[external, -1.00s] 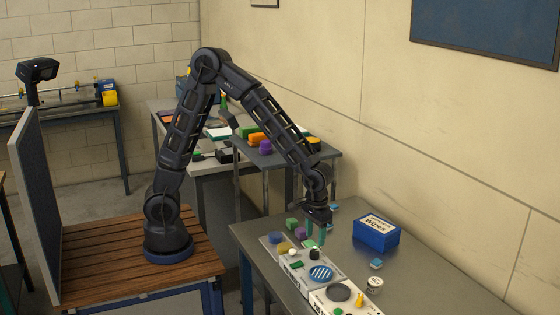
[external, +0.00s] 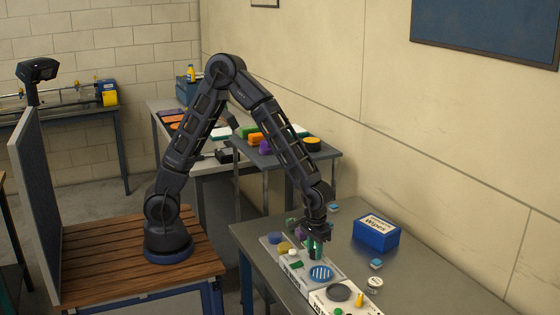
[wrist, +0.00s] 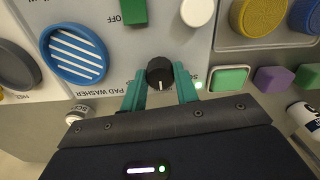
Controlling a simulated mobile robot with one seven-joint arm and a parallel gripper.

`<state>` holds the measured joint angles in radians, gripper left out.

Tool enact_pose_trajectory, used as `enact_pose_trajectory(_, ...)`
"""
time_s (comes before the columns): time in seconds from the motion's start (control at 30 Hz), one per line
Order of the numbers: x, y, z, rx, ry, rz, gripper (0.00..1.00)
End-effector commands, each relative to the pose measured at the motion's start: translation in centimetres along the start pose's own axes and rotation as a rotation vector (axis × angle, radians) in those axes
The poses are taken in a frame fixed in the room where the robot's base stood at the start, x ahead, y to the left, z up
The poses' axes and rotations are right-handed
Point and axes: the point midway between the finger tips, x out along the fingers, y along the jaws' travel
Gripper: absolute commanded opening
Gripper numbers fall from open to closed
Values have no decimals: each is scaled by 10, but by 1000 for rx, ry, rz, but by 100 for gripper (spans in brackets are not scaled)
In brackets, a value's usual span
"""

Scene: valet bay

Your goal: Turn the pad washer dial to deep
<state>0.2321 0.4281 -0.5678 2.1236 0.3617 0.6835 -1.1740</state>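The pad washer (wrist: 122,45) is a pale panel with a blue striped disc (wrist: 74,54) above its printed name. Its dial (wrist: 159,73) is a black round knob with a white pointer line, seen in the wrist view right of the disc. My gripper (wrist: 160,84) has its two green fingers on either side of the dial, with narrow gaps that look open; I cannot tell whether either finger touches it. In the external view my gripper (external: 315,246) is low over the panel and hides the dial. The dial's position labels are mostly hidden; part of one shows beside the right finger.
A small green light (wrist: 198,85) glows right of the dial. A white knob (wrist: 197,11) and a green block (wrist: 133,10) lie above it. Green (wrist: 229,79) and purple (wrist: 273,79) blocks stand to the right. A blue wipes box (external: 376,234) stands on the table.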

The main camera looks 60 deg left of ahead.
Motion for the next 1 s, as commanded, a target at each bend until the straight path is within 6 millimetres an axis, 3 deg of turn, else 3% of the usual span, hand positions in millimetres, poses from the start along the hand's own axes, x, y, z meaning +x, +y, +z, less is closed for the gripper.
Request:
enact_pose_trajectory(0.47, -1, 1, 0, 73, 1, 1, 7)
enact_pose_trajectory(1.0, -1, 1, 0, 521, 2, 1, 7)
